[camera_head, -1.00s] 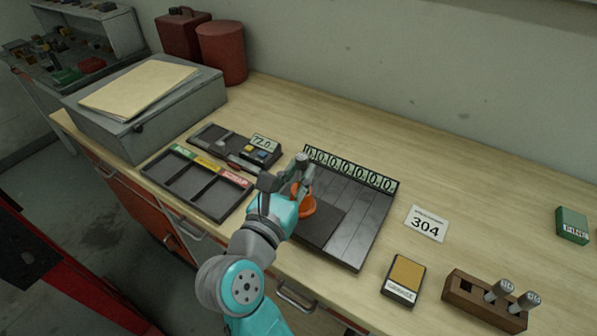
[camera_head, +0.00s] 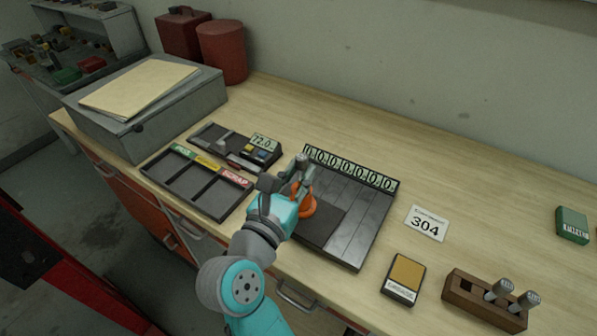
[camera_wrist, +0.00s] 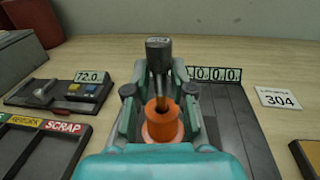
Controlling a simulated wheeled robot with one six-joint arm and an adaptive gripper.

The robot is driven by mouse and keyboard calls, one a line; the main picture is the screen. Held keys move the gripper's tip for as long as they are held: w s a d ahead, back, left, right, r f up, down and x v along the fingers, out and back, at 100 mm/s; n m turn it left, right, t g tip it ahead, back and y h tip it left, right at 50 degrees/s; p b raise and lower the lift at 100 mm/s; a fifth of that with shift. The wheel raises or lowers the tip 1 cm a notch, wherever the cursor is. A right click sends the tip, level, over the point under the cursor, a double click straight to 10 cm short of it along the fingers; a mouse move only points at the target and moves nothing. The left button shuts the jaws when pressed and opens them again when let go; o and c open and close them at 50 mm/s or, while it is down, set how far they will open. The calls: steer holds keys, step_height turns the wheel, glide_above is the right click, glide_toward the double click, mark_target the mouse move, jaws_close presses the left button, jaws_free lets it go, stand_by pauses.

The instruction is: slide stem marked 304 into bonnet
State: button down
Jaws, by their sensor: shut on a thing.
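My gripper (camera_wrist: 160,92) is shut on a grey stem (camera_wrist: 159,58), also visible in the head view (camera_head: 301,160). The stem has a thick cylindrical head; the mark on its top is too small to read. It stands about upright, and its thin shaft runs down to the opening of the orange bonnet (camera_wrist: 162,124). I cannot tell how far the shaft is inside. The bonnet, also in the head view (camera_head: 306,205), is on the dark plate (camera_head: 349,235), partly hidden by my gripper. A white card (camera_head: 426,223) reading 304 lies to the right.
A wooden block (camera_head: 468,298) holds two more stems (camera_head: 499,289) at the lower right. A yellow-topped box (camera_head: 404,278) lies left of it. Labelled trays (camera_head: 193,188) and a device showing 72.0 (camera_head: 262,146) are left of the plate. The back right bench is mostly clear.

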steer(key=shift+f, duration=2.2)
stand_by(1.8)
steer(key=c, duration=0.9)
jaws_free()
steer(key=v, duration=1.2)
